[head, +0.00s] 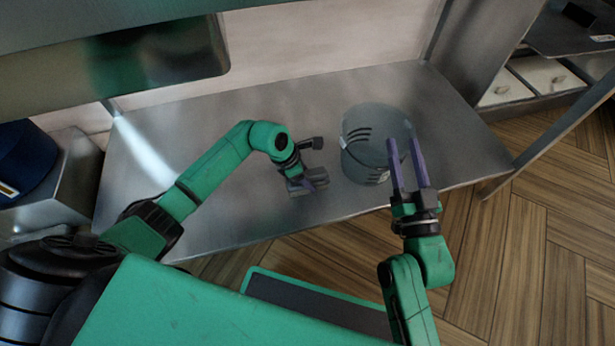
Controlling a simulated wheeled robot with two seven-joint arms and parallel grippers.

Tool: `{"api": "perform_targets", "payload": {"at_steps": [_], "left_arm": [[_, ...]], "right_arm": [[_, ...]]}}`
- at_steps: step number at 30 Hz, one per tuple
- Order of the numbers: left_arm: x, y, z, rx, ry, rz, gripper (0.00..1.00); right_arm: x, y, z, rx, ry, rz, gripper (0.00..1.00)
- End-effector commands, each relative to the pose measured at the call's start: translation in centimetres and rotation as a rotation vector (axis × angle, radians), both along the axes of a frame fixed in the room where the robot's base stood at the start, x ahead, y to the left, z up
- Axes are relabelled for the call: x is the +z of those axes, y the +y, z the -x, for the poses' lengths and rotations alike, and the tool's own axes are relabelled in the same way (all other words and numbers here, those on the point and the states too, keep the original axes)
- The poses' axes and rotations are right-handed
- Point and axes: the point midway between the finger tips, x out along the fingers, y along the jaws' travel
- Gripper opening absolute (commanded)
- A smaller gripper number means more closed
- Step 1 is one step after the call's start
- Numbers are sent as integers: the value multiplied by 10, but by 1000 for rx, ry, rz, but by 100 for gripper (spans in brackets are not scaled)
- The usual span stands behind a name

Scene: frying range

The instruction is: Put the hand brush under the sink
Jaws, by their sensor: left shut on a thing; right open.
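My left gripper (316,180) is over the metal shelf (240,205), near its front edge and left of a bucket. It is shut on a small grey thing (305,189), which appears to be the hand brush; the fingers hide part of it. It is low over the shelf, and I cannot tell whether it touches. The sink appears to be the metal basin (165,55) at the upper left, above the shelf. My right gripper (406,155) is open and empty, its two purple fingers pointing up in front of the bucket's right side.
A translucent grey bucket (366,165) stands on the shelf right of my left gripper. A metal upright (560,135) rises at the right. White drawers (545,76) are at the far right. The shelf is bare at the back and right of the bucket.

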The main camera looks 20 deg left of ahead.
Motion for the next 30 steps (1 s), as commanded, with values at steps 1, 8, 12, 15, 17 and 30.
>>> {"api": "perform_targets", "payload": {"at_steps": [1,8,12,15,17,30], "left_arm": [[0,0,0,0,-1,1,7],[-1,0,0,0,-1,1,7],[-1,0,0,0,0,0,78],[-1,0,0,0,0,0,89],[-1,0,0,0,0,0,89],[5,2,1,0,0,-1,89]], "right_arm": [[1,0,0,0,-3,0,50],[4,0,-1,-2,-15,-1,50],[11,-1,-2,-3,-33,-3,50],[14,-1,-3,-4,-41,-6,50],[15,-1,-4,-6,-44,-8,50],[-5,1,1,0,28,-5,50]]}}
